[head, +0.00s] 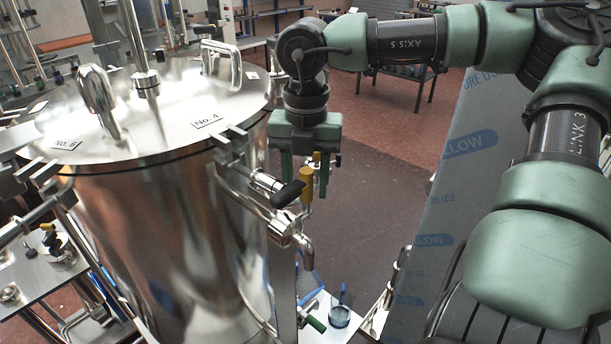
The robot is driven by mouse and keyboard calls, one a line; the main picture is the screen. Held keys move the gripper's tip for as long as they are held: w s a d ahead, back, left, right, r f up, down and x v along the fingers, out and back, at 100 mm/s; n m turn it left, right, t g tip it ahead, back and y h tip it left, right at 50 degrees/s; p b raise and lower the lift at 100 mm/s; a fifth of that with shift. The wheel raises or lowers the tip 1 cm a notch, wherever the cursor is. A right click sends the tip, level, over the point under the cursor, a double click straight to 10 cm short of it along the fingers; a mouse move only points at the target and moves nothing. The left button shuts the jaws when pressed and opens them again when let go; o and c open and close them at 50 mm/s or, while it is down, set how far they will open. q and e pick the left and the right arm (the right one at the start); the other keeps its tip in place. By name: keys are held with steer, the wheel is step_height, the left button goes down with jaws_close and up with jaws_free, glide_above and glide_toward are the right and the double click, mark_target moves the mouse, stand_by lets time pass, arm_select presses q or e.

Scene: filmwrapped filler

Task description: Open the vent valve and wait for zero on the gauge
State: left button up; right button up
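A shiny steel tank (170,240) with a flat lid (150,110) stands at the left. On its right side is pipework with a black lever (288,194) and a yellow upright part (306,186), above a bent steel spout (306,252). I cannot tell which of these is the vent valve. My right gripper (306,178) hangs pointing down over this pipework, its green fingers apart. The yellow part shows between the fingertips; I cannot tell whether they touch it. No gauge face can be made out. My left gripper is not in view.
Lid labels read No. 4 (207,122) and No. 6 (66,144). Steel clamps stick out around the lid's rim. A film-wrapped panel (440,215) stands at the right.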

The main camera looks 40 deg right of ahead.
steer(key=shift+s, duration=0.15)
steer(key=shift+c, duration=0.5)
jaws_close()
stand_by(0.9)
